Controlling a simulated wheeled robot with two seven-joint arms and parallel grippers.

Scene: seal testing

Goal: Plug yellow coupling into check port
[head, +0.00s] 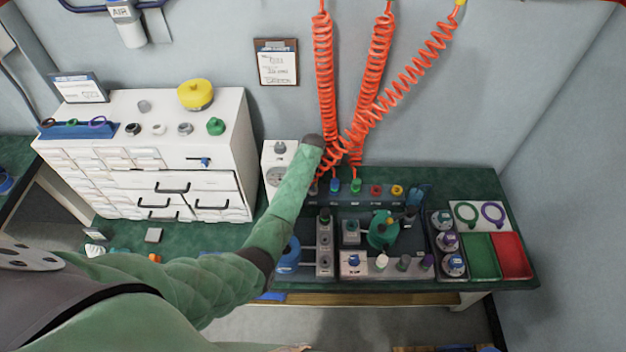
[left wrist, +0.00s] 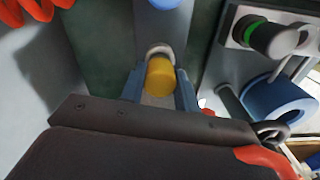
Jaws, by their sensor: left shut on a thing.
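In the left wrist view, the yellow coupling (left wrist: 160,77) is between the two blue fingers of my left gripper (left wrist: 159,92), which is shut on it. Its end is at a pale ring-shaped port (left wrist: 159,50) on a grey strip. I cannot tell whether it is seated or just in front of the ring. In the head view, my left arm reaches over the left end of the port rail (head: 365,200), hiding the fingers and coupling. The rail carries blue (head: 334,185), green (head: 355,185), red (head: 376,190) and yellow (head: 397,190) ports. My right gripper is not in view.
Coiled orange hoses (head: 381,60) hang behind the rail, close to my left wrist. In front of the rail stand test fixtures (head: 352,233) and a blue cylinder (head: 288,256). Green (head: 481,258) and red (head: 512,257) trays are at the right. A white drawer cabinet (head: 230,150) stands left.

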